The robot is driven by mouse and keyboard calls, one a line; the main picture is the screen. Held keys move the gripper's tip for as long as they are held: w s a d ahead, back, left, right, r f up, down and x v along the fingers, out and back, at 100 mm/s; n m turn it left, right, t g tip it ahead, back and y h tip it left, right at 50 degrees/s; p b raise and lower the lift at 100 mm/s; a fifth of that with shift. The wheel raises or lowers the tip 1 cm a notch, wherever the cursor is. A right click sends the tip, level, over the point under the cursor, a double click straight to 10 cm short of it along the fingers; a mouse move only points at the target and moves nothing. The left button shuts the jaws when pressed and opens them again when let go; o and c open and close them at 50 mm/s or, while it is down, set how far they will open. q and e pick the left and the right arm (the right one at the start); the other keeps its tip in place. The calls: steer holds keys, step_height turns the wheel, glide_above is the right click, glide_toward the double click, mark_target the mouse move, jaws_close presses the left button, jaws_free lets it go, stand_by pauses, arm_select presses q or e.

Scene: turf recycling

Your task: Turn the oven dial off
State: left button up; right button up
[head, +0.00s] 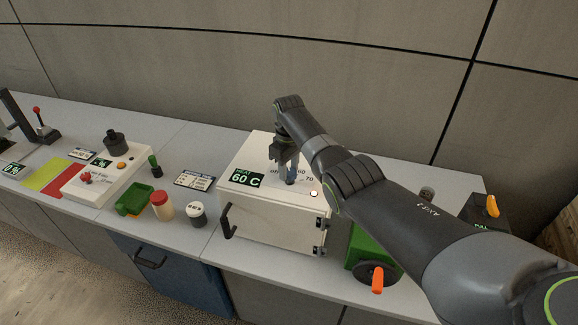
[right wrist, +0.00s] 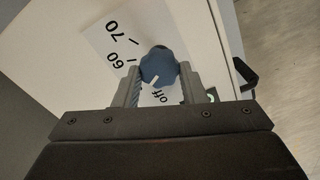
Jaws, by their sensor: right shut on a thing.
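The white oven (head: 275,210) stands on the counter with a black door handle at its front left. Its display (head: 247,179) reads 60 C in green. The blue dial (right wrist: 158,68) is on the oven's top, beside printed marks 70, 60 and off; it also shows in the head view (head: 291,178). My right gripper (head: 283,168) reaches down from above and is shut on the dial, one finger on each side. In the right wrist view a pale mark on the dial's lower side faces roughly toward the off lettering; its exact angle is hard to tell. My left gripper is out of view.
Left of the oven are a white-capped jar (head: 196,213), a red-lidded jar (head: 161,205), a green tray (head: 134,199) and a white device (head: 107,172). Right of it is a green machine (head: 368,248) with an orange handle. A wall rises behind.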

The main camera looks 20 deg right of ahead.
steer(key=n, duration=0.6)
steer(key=shift+r, duration=0.15)
steer(key=shift+n, duration=0.3)
steer(key=o, duration=1)
step_height(320, 180, up, 12)
steer(key=b, duration=0.4)
step_height(320, 180, up, 5)
steer(key=p, duration=0.4)
glide_above(289, 171)
steer(key=shift+s+a+r, duration=0.1)
steer(key=shift+r, duration=0.05)
